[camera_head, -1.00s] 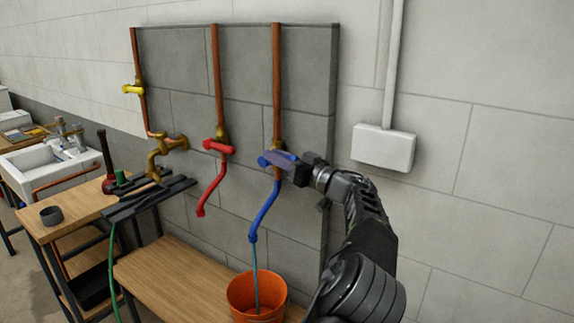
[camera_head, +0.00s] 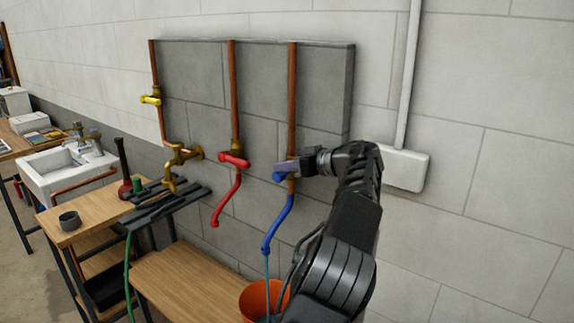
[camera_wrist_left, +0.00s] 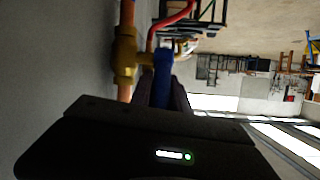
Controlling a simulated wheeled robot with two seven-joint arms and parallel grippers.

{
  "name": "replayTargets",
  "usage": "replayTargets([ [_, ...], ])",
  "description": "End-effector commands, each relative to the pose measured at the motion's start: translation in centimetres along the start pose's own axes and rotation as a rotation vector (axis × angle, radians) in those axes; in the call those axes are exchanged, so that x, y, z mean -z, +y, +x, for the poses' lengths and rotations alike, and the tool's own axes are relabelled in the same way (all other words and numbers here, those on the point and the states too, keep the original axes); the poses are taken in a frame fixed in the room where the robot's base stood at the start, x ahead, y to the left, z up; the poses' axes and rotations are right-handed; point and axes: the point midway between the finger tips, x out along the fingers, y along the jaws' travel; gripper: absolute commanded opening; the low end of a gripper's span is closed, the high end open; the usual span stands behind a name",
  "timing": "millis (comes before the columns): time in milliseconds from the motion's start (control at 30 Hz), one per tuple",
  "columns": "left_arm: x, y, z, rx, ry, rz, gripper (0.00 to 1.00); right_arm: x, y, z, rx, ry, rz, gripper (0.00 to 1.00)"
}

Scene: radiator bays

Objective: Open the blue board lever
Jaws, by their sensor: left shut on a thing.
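The blue board lever (camera_head: 284,168) sits on the right-hand copper pipe of the grey board, above a blue spout (camera_head: 276,224). My left gripper (camera_head: 300,166) is shut on the lever at its right side and hides part of it. In the left wrist view the blue lever (camera_wrist_left: 163,75) runs from the brass valve body (camera_wrist_left: 124,56) to between my dark fingers. A thin bluish stream (camera_head: 267,268) runs down from the spout into an orange bucket (camera_head: 250,299). My right gripper is not in view.
A red lever (camera_head: 234,160) with a red spout and a yellow lever (camera_head: 150,100) are left of the blue one. A wooden bench (camera_head: 185,278) stands below the board. A white wall box (camera_head: 404,168) is close to my arm.

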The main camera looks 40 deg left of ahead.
Motion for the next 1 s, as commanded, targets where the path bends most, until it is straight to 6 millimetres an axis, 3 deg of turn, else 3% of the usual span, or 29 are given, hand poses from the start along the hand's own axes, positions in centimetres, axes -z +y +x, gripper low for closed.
replayTargets([
  [167, -0.2, 0.0, 0.1, 0.003, -0.004, 0.001, 0.0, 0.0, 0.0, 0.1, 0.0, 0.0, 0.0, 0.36],
  [200, -0.2, 0.0, 0.1, 0.003, -0.004, 0.001, 0.24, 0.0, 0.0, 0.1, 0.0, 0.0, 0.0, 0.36],
  [433, -0.1, 0.0, 0.0, 0.002, -0.001, 0.0, 0.43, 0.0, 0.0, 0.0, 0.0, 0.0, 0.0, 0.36],
  [767, -0.1, 0.0, -0.3, 0.0, 0.0, 0.0, 0.43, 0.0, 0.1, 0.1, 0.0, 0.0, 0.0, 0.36],
  [1000, -0.3, 0.1, -3.1, -0.002, 0.0, -0.001, 0.43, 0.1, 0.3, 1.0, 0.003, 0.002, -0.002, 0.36],
])
